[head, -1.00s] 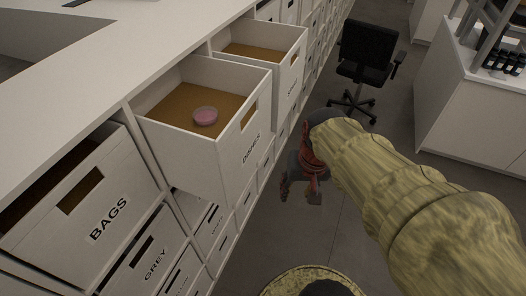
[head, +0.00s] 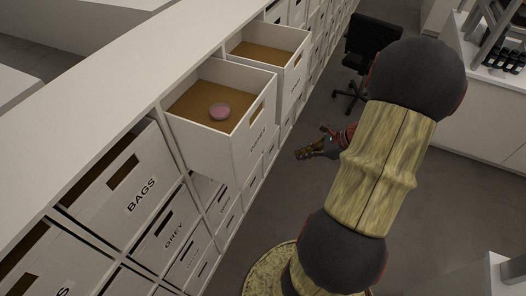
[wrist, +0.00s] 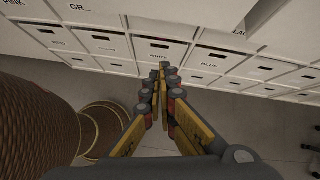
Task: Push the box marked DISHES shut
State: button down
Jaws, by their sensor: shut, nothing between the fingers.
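The box marked DISHES (head: 242,148) is a white open-topped box with a brown inside. It is pulled out of the white shelf unit in the head view, and its label is small and seen at a slant. A round pink dish (head: 219,112) lies in it. My gripper (head: 299,154) is shut and empty. It is to the right of the box front, apart from it, with its fingers pointing left towards the boxes. In the wrist view the closed fingers (wrist: 165,68) point at lower box fronts; I cannot make out the DISHES label there.
Another box (head: 262,53) stands pulled out beyond DISHES. The BAGS box (head: 130,190) is nearer, with GREY (head: 170,240) below it. A black chair (head: 370,50) stands in the aisle, and a white counter (head: 475,105) is at right. Floor beside the boxes is clear.

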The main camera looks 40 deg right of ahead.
jog(key=w+a+f+m, duration=0.1)
jog(key=w+f, duration=0.1)
jog(key=w, duration=0.4)
jog(key=w+a+f+m+p, duration=0.1)
jog(key=w+a+f, duration=0.1)
jog(key=w, duration=0.4)
jog(key=shift+a+f+t, duration=0.2)
jog(key=shift+f+t, duration=0.2)
jog(key=shift+f, duration=0.45)
jog(key=w+a+b, duration=0.1)
jog(key=w+a, duration=0.2)
jog(key=w, duration=0.3)
jog(key=w+a+b, duration=0.1)
jog(key=w+a, duration=0.1)
jog(key=w, duration=0.5)
jog(key=w+a+b, duration=0.1)
jog(key=w+a, duration=0.2)
jog(key=w, duration=0.4)
jog(key=shift+w+a, duration=0.25)
jog(key=shift+a, duration=0.05)
jog(key=shift+w+a, duration=0.25)
jog(key=shift+w, duration=0.35)
jog(key=shift+r, duration=0.1)
